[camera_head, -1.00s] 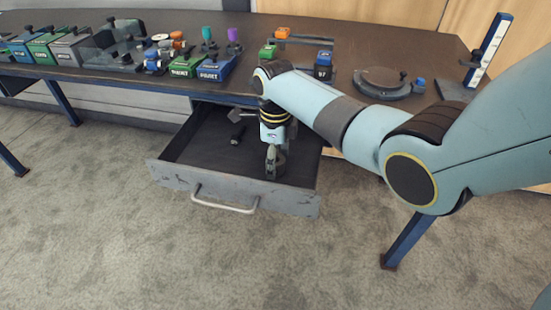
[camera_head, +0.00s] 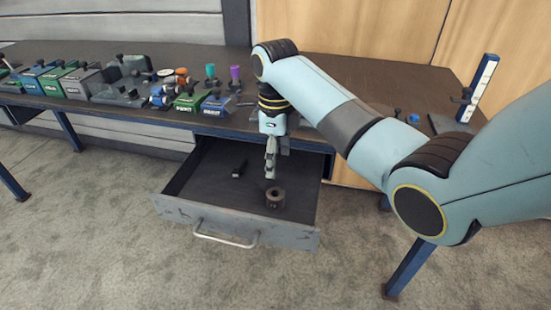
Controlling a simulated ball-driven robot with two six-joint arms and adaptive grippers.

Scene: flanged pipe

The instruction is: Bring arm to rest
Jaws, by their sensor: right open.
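My right arm comes in from the right and reaches over the open drawer. My right gripper (camera_head: 270,174) points down above the drawer and is open and empty. A dark round ring-like part (camera_head: 275,198) with a hole in its top lies in the drawer (camera_head: 174,213), just below the fingertips and apart from them. My left gripper is not in view.
The workbench (camera_head: 330,66) behind holds green and blue boxes (camera_head: 190,103), cyan and purple pieces, and an upright scale (camera_head: 484,82) at right. Carpet in front is clear.

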